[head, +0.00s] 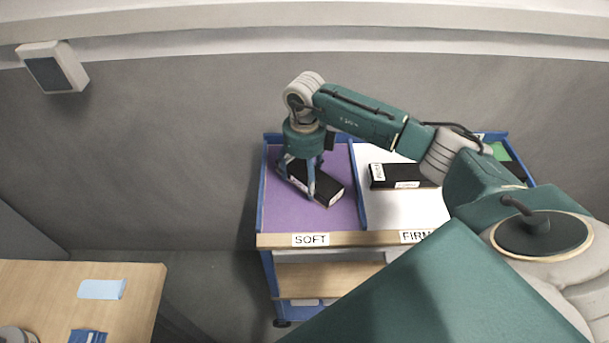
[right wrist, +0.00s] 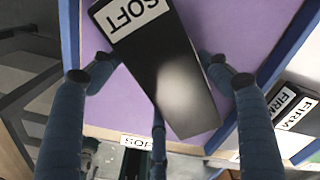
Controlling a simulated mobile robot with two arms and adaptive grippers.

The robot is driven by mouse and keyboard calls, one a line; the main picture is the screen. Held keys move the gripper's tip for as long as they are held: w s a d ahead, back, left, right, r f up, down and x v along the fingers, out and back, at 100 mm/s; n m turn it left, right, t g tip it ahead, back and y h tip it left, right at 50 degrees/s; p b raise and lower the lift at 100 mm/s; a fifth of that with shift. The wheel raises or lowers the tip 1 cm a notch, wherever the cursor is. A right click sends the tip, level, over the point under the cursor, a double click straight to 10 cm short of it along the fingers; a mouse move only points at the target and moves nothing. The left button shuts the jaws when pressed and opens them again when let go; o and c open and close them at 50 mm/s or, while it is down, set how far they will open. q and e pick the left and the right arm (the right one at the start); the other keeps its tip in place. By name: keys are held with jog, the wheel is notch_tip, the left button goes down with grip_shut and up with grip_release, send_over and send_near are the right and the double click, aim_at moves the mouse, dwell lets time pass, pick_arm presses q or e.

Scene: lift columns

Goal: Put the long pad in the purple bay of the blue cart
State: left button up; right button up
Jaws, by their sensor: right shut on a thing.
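The long pad (head: 326,187) is a black block with a white label that reads SOFT in the right wrist view (right wrist: 160,75). My right gripper (head: 302,176) is shut on it, with blue fingers on both sides of the block. The pad lies at a slant within the purple bay (head: 283,212), the left compartment of the blue cart (head: 261,195). I cannot tell whether it touches the bay floor. The bay's front edge carries a SOFT label (head: 311,240). My left gripper is not in view.
The white bay (head: 400,215) to the right holds a black block (head: 390,176) with white labels; its front label is partly hidden by my right arm. A blue divider (head: 357,190) separates the bays. A wooden table (head: 60,285) stands at lower left.

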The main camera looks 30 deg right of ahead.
aim_at(304, 175)
jog(key=shift+f, duration=0.1)
jog(key=o, duration=1.6)
jog(key=shift+c, duration=0.2)
jog(key=shift+r, duration=0.3)
notch_tip(304, 175, up, 12)
jog(key=b, duration=0.2)
jog(key=shift+b, duration=0.35)
jog(key=shift+f, duration=0.15)
